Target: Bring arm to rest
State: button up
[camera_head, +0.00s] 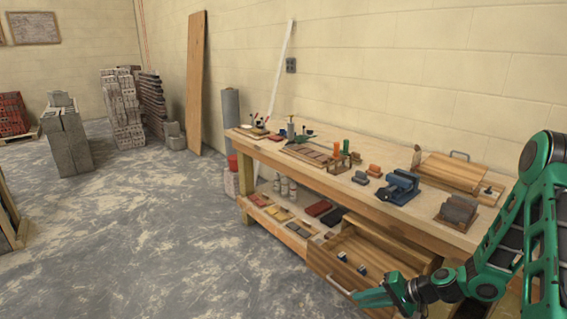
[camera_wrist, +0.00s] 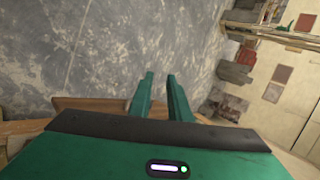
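My green arm (camera_head: 540,225) reaches in from the right, bent down in front of the workbench. My gripper (camera_head: 362,297) is by the front of the pulled-out wooden drawer (camera_head: 375,250), close to its handle (camera_head: 340,286); I cannot tell whether it touches. In the wrist view my gripper (camera_wrist: 160,75) shows two green fingers apart with nothing between them, over the grey floor. A few small dark pieces (camera_head: 362,270) lie in the drawer.
The wooden workbench (camera_head: 290,160) carries a blue vise (camera_head: 398,187), bricks and tools. Its lower shelf (camera_head: 262,215) holds coloured tiles and jars. Block stacks (camera_head: 123,110) and a leaning board (camera_head: 196,85) stand by the wall. The floor (camera_head: 170,230) left of the bench is clear.

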jog(key=s+d+r+n+g+h, duration=0.1)
jog(key=s+d+r+g+h, duration=0.1)
jog(key=s+d+r+h, duration=0.4)
jog(key=s+d+r+n+g+h, duration=0.1)
jog(key=s+d+r+g, duration=0.1)
jog(key=s+d+r, duration=0.8)
jog(key=s+r+m+h, duration=0.1)
jog(key=s+r+m, duration=0.1)
jog(key=s+r, duration=1)
jog(key=s, duration=0.5)
jog(key=shift+a+r+m+g+h, duration=0.3)
jog(key=shift+r+m+g+h, duration=0.05)
jog(key=shift+m+g+h, duration=0.05)
jog(key=shift+w, duration=0.1)
jog(key=shift+w+f, duration=0.25)
jog(key=shift+w, duration=0.35)
